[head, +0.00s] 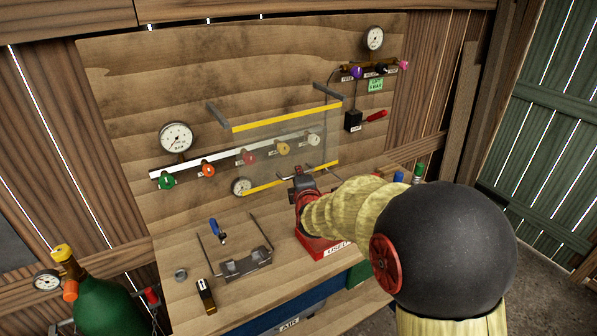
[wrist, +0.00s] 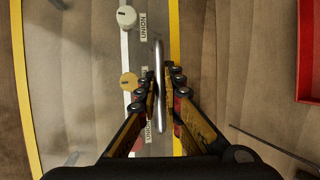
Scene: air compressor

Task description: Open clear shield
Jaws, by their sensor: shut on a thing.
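The clear shield (head: 287,118) is a see-through pane with yellow strips along its upper and lower edges, in front of part of the knob row on the wooden panel. In the wrist view, the pane (wrist: 75,60) lies between two yellow strips, with knobs visible through it. A thin metal handle (wrist: 158,75) stands by the right-hand strip. My gripper (head: 297,181) is at the shield's lower edge. In the wrist view, my gripper (wrist: 160,85) has its fingers on both sides of the handle, shut on it. My arm hides part of the bench.
A red tray (head: 320,245) sits on the bench below my gripper. A metal bracket (head: 245,265) and a blue-handled tool (head: 217,231) lie to its left. Gauges (head: 176,138) and knobs (head: 208,169) line the panel. A green tank (head: 110,305) stands at lower left.

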